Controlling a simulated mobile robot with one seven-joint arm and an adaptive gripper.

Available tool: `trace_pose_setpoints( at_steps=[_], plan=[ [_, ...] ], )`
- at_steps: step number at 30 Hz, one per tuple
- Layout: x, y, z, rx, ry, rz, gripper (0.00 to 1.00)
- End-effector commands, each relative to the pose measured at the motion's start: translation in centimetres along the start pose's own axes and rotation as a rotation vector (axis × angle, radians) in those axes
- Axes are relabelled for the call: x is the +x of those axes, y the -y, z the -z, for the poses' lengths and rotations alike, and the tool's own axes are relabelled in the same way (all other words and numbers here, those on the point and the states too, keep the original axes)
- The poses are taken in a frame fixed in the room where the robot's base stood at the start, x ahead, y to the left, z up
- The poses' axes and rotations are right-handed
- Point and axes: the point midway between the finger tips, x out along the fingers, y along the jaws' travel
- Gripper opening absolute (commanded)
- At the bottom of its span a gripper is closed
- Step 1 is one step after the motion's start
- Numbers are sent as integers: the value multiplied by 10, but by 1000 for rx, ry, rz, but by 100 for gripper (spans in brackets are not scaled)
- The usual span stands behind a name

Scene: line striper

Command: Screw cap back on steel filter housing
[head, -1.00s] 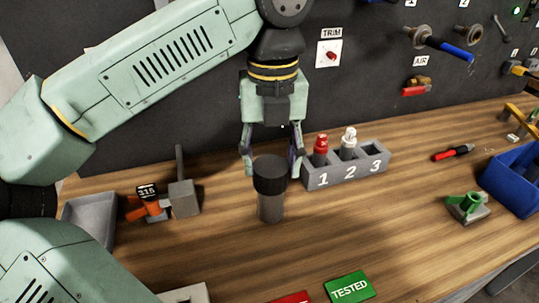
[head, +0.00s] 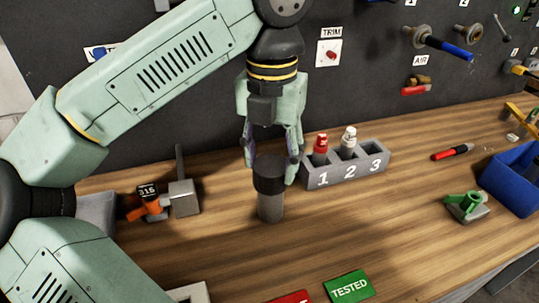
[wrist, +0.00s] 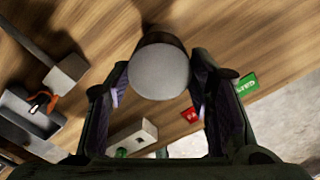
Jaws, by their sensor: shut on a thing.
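The steel filter housing (head: 270,207) is a grey cylinder standing upright on the wooden bench. The dark cap (head: 269,175) sits on top of it, wider than the housing and looking level. The cap's round grey top (wrist: 159,72) shows in the wrist view between my two fingers. My gripper (head: 269,171) points down over the cap and is shut on it, with one finger on either side. Whether the threads are engaged cannot be seen.
A grey rack (head: 346,171) marked 1, 2, 3 holds red- and white-topped items close behind right. A grey block with a rod (head: 184,198) and an orange item (head: 152,208) stand left. A green TESTED plate (head: 349,287) lies in front.

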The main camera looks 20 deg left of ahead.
Motion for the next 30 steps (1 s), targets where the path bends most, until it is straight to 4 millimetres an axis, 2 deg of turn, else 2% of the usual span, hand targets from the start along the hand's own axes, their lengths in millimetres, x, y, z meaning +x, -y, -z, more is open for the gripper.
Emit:
trace_pose_setpoints(
  at_steps=[1, 11, 22, 30],
  plan=[
    [-9, 6, -3, 18, 24, 14, 0],
    [-9, 6, -3, 381, 28, 13, 0],
    [-9, 6, -3, 432, 29, 12, 0],
    [-9, 6, -3, 755, 33, 12, 0]
  ],
)
